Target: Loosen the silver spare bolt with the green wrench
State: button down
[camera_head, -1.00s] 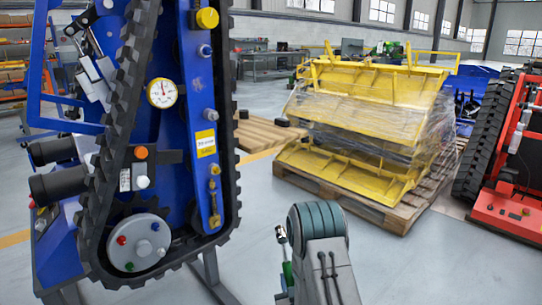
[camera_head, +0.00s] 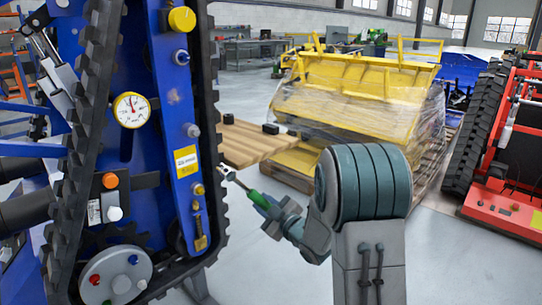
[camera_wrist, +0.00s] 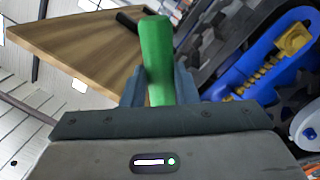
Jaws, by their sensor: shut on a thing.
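My gripper (camera_head: 272,212) is shut on the green wrench (camera_head: 258,199), whose silver head points up and left toward the blue track carrier (camera_head: 150,100). The wrench head is apart from the carrier in the picture. The wrench's green handle (camera_wrist: 157,60) stands between my fingers in the wrist view; its head is hidden there. Another silver bolt (camera_head: 141,284) sits on the grey hub (camera_head: 110,272). I cannot tell which is the spare bolt.
A wooden board (camera_head: 245,148) with small black blocks lies behind the wrench; it fills the upper left of the wrist view (camera_wrist: 85,50). A wrapped yellow load (camera_head: 350,95) stands beyond. A red tracked machine (camera_head: 510,185) is at the right. Black track (camera_head: 85,120) edges the carrier.

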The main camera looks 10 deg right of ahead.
aim_at(240, 182)
jog(key=s+r+n+y+p, duration=0.1)
jog(key=r+n, duration=0.1)
jog(key=r, duration=0.5)
jog(key=s+d+r+n+g+y+p, duration=0.1)
jog(key=s+r+n, duration=0.1)
jog(key=r, duration=0.6)
jog(key=shift+s+d+n, duration=0.15)
jog(key=shift+n, duration=0.65)
jog(key=shift+f, duration=0.1)
jog(key=a+f+m, duration=0.1)
jog(key=a+m, duration=0.1)
jog(key=a+f+m+b, duration=0.1)
jog(key=a+f+m, duration=0.3)
jog(key=a, duration=0.1)
jog(key=shift+s+f, duration=0.15)
jog(key=shift+f, duration=0.1)
jog(key=s+a+f+m, duration=0.1)
jog(key=s+a+m, duration=0.3)
jog(key=a+m, duration=0.1)
jog(key=shift+a+f+m, duration=0.25)
jog(key=shift+a+m, duration=0.05)
jog(key=shift+a, duration=0.15)
jog(key=shift+b+x, duration=0.6)
jog(key=shift+x, duration=0.25)
dwell(0.8)
